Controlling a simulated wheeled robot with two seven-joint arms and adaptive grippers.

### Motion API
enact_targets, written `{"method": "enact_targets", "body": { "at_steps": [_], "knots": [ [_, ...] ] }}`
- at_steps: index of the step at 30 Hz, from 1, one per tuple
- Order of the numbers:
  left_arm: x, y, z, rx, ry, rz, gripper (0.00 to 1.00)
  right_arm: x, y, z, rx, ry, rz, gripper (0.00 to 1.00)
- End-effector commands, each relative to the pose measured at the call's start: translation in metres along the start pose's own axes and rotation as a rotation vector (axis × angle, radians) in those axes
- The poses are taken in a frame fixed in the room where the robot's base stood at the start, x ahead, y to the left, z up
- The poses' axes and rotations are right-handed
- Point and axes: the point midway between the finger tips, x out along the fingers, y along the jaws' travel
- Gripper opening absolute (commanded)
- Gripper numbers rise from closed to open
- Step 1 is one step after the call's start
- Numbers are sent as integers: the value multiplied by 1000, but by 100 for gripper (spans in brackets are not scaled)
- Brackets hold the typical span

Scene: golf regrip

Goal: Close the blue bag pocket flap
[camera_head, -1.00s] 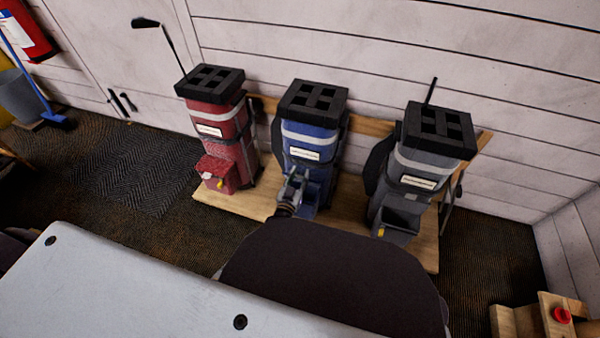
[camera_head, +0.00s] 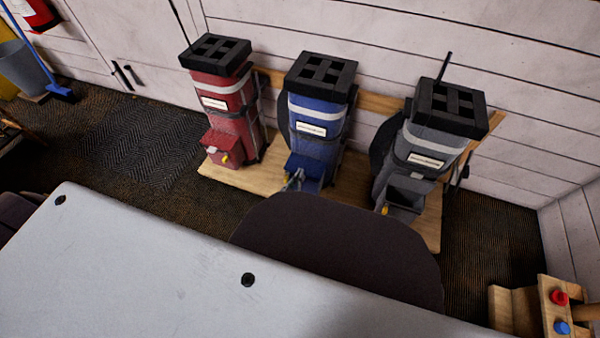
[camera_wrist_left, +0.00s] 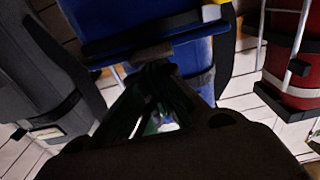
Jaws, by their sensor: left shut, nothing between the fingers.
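The blue bag (camera_head: 318,112) stands upright between a red bag and a grey bag. Its pocket flap (camera_head: 308,165) is at the lower front and looks folded down over the pocket; whether it is fully closed I cannot tell. My left gripper (camera_head: 292,181) is low at the left front of this pocket, shut and empty. In the left wrist view the shut fingers (camera_wrist_left: 158,72) are close to the blue pocket (camera_wrist_left: 150,28); contact is unclear. My right gripper is not in view.
The red bag (camera_head: 228,95) on the left has its pocket flap down. The grey bag (camera_head: 425,150) on the right has an open pocket. All stand on a wooden base (camera_head: 235,178) against a white plank wall. Carpet lies clear on the left.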

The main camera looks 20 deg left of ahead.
Motion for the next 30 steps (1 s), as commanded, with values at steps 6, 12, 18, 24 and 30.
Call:
{"method": "enact_targets", "body": {
  "at_steps": [6, 12, 18, 24, 30],
  "knots": [
    [-6, 0, 10, 1, -26, 3, 30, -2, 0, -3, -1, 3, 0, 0],
    [-6, 0, 9, 1, -26, 2, 56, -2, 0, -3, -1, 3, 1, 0],
    [-5, -2, 8, 1, -22, 0, 57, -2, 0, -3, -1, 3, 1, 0],
    [-3, -1, 4, 1, -15, 0, 57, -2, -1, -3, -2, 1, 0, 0],
    [-6, 0, 3, 1, -12, 1, 57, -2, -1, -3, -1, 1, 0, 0]
  ]
}}
